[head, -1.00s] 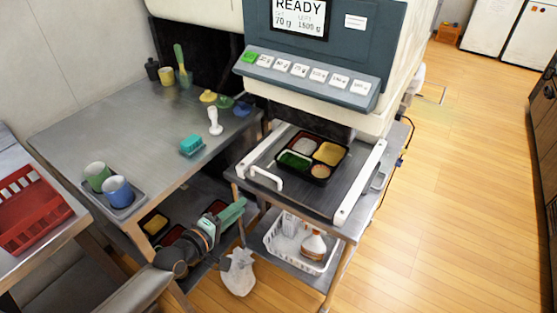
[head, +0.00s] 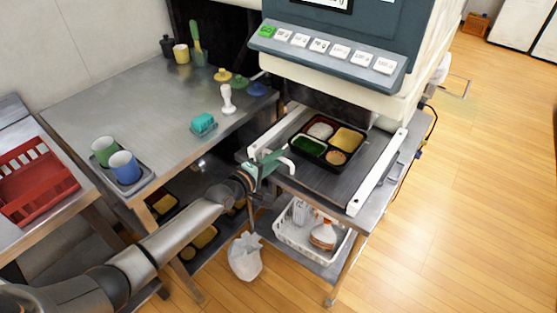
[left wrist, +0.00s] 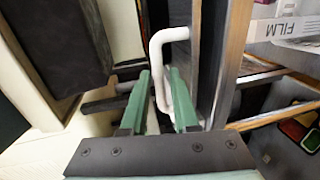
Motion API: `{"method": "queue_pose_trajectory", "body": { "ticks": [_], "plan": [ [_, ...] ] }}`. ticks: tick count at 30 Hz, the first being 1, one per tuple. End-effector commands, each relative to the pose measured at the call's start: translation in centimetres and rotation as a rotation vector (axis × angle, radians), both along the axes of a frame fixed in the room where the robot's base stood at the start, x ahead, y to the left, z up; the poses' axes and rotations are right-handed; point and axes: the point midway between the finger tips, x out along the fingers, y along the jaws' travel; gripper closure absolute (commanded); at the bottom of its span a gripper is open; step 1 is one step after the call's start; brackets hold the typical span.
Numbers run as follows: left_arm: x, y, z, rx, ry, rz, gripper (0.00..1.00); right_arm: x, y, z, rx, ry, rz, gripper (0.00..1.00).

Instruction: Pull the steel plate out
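The steel plate (head: 342,187) is a dark grey sheet lying between two white side rails under the machine. A black bento tray (head: 322,161) with several filled compartments sits on it. A white bent handle (head: 289,168) is at the plate's front left; it also shows in the left wrist view (left wrist: 157,50). My left gripper (head: 271,160), with green fingers, is at this handle. In the left wrist view its fingers (left wrist: 160,92) are apart, with the handle's white bar between them; gaps show, so it does not look gripped. My right gripper is in no view.
The machine with a button panel (head: 326,47) overhangs the plate's back. The steel table (head: 130,113) stands at left with cups and a teal sponge (head: 203,122). A white basket (head: 284,231) is on the shelf below. Open floor lies in front and right.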

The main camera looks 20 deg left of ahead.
Motion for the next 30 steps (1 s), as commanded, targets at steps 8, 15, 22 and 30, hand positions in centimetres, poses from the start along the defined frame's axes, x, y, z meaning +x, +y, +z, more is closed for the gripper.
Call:
{"method": "queue_pose_trajectory", "body": {
  "ticks": [8,15,22,30],
  "plan": [
    [1.4,-0.52,-0.33,-0.001,0.0,0.0,0.72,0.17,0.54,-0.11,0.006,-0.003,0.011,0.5],
    [1.42,-0.53,-0.28,-0.001,0.0,0.0,0.72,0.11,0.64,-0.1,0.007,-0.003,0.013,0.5],
    [1.4,-0.52,-0.29,-0.001,0.0,0.0,0.97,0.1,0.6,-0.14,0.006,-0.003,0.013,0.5],
    [1.39,-0.51,-0.29,0.0,0.0,0.0,1.0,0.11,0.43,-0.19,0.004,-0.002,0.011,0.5]
  ]
}}
